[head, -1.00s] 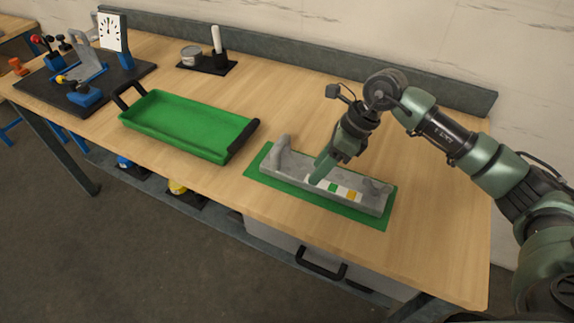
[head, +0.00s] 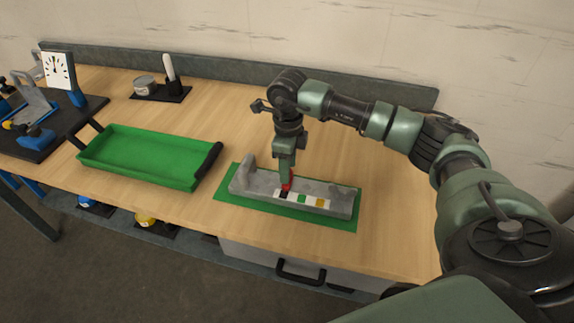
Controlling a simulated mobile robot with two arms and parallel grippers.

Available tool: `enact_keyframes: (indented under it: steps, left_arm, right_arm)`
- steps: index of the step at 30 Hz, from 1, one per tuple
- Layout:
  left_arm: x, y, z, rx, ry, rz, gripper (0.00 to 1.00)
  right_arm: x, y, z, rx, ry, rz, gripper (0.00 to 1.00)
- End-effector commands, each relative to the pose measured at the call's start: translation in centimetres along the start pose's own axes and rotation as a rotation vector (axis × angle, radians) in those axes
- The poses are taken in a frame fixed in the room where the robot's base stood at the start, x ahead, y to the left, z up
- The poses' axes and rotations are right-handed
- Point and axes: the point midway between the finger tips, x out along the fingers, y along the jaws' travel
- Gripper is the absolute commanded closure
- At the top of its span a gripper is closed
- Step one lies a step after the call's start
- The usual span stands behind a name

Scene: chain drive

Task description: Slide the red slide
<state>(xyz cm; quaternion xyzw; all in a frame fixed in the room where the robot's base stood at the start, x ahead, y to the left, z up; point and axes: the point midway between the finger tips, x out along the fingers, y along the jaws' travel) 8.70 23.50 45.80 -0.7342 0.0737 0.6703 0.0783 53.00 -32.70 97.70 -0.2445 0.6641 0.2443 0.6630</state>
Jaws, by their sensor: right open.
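The red slide (head: 286,188) shows as a small red piece on the grey rail fixture (head: 262,190), just above the left end of its colour-marked strip. The strip has black, white, green and orange patches. The fixture lies on a green mat (head: 227,198). My right gripper (head: 287,176) points straight down directly over the red slide, with its tips at or very near it. The jaws are open, though the fingers hide part of the slide and I cannot tell whether they touch it. My left gripper is not in view.
A green tray (head: 150,156) with black handles stands left of the mat. A dark board with blue-based fixtures (head: 40,136) and a dial (head: 59,71) is at the far left. The table right of the mat is mostly clear.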

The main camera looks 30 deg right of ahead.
Motion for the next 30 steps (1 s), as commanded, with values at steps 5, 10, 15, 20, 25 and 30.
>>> enact_keyframes:
  steps: [5, 10, 15, 20, 25, 30]
  left_arm:
    - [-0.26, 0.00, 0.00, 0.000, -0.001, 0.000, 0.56]
    - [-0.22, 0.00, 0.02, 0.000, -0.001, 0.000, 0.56]
    - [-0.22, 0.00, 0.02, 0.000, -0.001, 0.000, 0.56]
    - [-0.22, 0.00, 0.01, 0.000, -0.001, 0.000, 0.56]
    - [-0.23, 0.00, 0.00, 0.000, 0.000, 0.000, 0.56]
    - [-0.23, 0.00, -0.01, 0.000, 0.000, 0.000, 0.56]
  right_arm:
    - [0.89, 0.05, -0.02, -0.002, 0.000, 0.001, 0.54]
    - [0.95, 0.04, 0.00, -0.002, -0.001, 0.000, 0.54]
    - [0.93, 0.04, 0.01, -0.002, -0.001, 0.000, 0.90]
    - [0.91, 0.04, 0.01, -0.001, -0.001, 0.000, 1.00]
    - [0.89, 0.04, 0.03, -0.001, -0.002, 0.000, 1.00]
    - [0.88, 0.03, 0.04, -0.001, -0.002, 0.000, 1.00]
